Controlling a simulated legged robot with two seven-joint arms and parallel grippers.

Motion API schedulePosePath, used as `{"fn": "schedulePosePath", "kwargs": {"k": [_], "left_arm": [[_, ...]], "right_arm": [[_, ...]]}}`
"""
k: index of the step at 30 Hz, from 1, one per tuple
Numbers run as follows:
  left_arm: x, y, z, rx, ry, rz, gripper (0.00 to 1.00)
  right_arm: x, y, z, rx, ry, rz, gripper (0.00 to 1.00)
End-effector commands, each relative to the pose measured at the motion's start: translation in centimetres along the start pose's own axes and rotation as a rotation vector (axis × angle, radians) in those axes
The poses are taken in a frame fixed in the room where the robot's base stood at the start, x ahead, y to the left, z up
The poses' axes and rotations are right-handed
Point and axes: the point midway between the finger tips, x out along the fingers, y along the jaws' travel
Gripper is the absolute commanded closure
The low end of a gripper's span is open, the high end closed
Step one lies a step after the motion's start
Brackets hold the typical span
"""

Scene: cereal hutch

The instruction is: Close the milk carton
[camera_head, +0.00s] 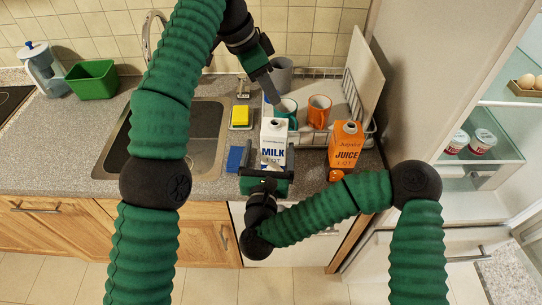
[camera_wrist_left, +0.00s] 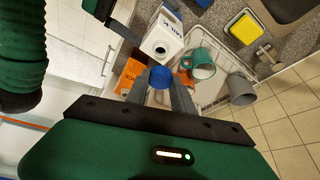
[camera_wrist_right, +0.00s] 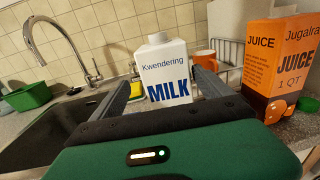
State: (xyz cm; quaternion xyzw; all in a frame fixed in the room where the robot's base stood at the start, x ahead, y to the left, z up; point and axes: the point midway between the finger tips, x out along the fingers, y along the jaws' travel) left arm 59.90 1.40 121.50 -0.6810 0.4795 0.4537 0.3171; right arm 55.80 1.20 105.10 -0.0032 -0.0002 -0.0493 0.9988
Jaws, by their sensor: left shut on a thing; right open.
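The white milk carton (camera_head: 274,148) stands upright on the counter at the front of the sink area. Its spout (camera_wrist_left: 160,50) shows a dark open hole in the left wrist view. My left gripper (camera_head: 272,97) is shut on a blue cap (camera_wrist_left: 160,77) and holds it above and behind the carton, apart from the spout. My right gripper (camera_head: 265,173) is low at the front of the carton and open. In the right wrist view the carton (camera_wrist_right: 168,75) shows between its spread fingers; I cannot tell whether they touch it.
An orange juice carton (camera_head: 345,148) stands to the right of the milk. A teal mug (camera_head: 287,112) and an orange mug (camera_head: 319,112) sit behind, by the dish rack. A yellow sponge (camera_head: 240,115) lies left, beside the sink (camera_head: 205,130).

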Motion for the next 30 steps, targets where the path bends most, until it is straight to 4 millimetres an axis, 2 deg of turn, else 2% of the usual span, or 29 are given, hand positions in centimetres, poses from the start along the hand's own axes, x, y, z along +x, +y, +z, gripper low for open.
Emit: {"fn": "schedulePosePath", "kwargs": {"k": [3, 7, 18, 30], "left_arm": [[0.1, 0.1, -0.1, 0.001, -0.001, 0.0, 1.0], [0.1, 0.1, -0.1, 0.001, -0.001, 0.001, 1.0], [0.0, 0.0, 0.1, 0.0, 0.001, 0.001, 1.0], [0.1, 0.0, 0.0, 0.0, 0.0, 0.001, 1.0]], "right_arm": [[2.2, -0.3, 0.0, 0.0, -0.001, -0.005, 0.11], [3.6, -0.2, 0.0, 0.0, 0.0, -0.002, 0.11], [4.2, 0.0, 0.0, -0.002, 0.0, 0.0, 0.11], [4.3, -0.1, -0.1, -0.001, 0.001, 0.0, 0.63]]}}
